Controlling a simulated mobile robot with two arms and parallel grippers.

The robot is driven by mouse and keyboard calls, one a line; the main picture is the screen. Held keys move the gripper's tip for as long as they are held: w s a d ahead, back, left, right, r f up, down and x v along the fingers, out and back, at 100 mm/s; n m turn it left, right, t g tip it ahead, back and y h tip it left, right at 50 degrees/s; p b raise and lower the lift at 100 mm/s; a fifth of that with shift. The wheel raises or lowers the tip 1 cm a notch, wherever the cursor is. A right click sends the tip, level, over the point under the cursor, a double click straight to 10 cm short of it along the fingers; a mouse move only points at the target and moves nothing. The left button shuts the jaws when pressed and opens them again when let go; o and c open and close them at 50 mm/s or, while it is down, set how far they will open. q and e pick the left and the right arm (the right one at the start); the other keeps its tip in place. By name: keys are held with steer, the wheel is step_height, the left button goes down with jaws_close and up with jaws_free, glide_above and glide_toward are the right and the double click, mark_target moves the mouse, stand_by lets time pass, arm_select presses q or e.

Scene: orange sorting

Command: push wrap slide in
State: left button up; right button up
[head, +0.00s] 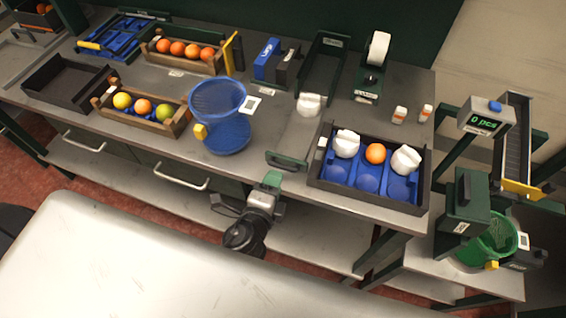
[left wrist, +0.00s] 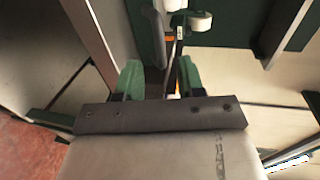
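The wrap slide is a grey plate (head: 299,135) with a green-grey handle (head: 287,161) at its front end, reaching to the front edge of the bench. A white wrapped lump (head: 309,105) lies near its rear. My left gripper (head: 270,182) is just in front of and below the handle, with a small gap visible. In the left wrist view its two green fingers (left wrist: 159,80) stand apart with nothing clearly held between them. My right gripper is not in view.
Right of the slide, a dark tray (head: 325,183) with blue cups holds two white wrapped lumps and an orange (head: 375,153). A blue basket (head: 222,115) stands left of it. A green dispenser frame (head: 322,67) stands behind. Fruit crates fill the left of the bench.

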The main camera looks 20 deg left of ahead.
mark_target(283, 166)
arm_select(q)
steer(key=p+x, duration=0.1)
steer(key=x, duration=0.5)
steer(key=shift+w+d+f, duration=0.1)
steer(key=shift+w, duration=0.1)
steer(key=shift+c, duration=0.2)
jaws_close()
